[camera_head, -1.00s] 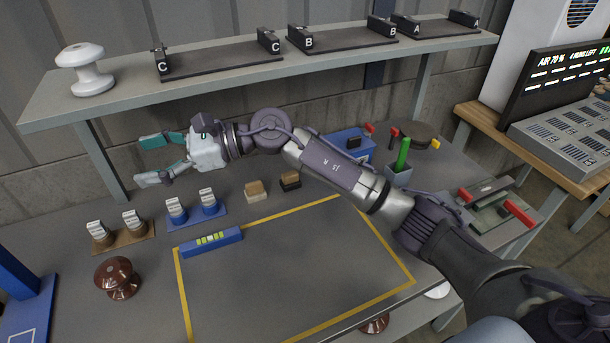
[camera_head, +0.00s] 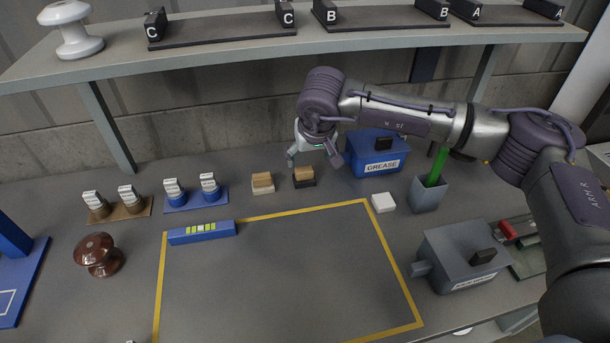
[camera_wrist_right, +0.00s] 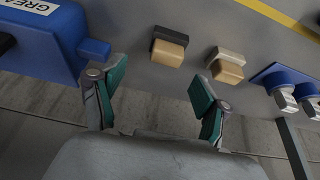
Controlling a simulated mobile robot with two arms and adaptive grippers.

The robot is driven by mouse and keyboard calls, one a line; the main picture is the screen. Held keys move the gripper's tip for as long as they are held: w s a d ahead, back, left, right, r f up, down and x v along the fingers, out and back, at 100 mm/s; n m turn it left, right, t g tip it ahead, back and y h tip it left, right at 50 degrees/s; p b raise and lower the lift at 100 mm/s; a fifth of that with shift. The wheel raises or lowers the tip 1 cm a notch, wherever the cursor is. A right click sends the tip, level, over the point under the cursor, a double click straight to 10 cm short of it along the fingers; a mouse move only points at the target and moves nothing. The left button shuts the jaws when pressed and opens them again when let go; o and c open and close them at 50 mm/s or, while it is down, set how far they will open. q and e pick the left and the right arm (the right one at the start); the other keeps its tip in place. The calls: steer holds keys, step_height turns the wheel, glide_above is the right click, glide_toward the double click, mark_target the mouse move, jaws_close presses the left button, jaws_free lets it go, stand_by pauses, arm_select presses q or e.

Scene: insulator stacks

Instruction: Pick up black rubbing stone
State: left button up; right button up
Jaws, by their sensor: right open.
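The black rubbing stone (camera_head: 304,182) is a small block with a black lower part and a tan wooden top. It sits on the grey table behind the yellow outline. My right gripper (camera_head: 314,162) is just above and behind it, fingers pointing down, open and empty. In the right wrist view the black stone (camera_wrist_right: 155,47) lies beyond and between the two open teal fingertips (camera_wrist_right: 157,80), apart from both. A similar block with a pale lower part, the white stone (camera_head: 263,188), is to its left. It also shows in the right wrist view (camera_wrist_right: 232,55). My left gripper is not visible.
A blue grease box (camera_head: 362,165) stands close to the right of the stone. A white block (camera_head: 383,202), grey cup (camera_head: 428,194) and grey box (camera_head: 450,250) are farther right. The shelf (camera_head: 220,63) overhangs behind.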

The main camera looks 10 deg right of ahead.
mark_target(305, 170)
steer(key=shift+w+f, duration=0.15)
steer(key=shift+f, duration=0.35)
steer(key=x, duration=0.3)
steer(key=p+x, duration=0.1)
steer(key=shift+a+f, duration=0.3)
steer(key=shift+a, duration=0.1)
steer(key=shift+f, duration=0.25)
steer(key=c, duration=1.3)
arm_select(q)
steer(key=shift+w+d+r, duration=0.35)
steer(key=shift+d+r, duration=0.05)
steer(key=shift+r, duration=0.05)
arm_select(e)
steer(key=shift+c, duration=0.2)
steer(key=shift+r, duration=0.1)
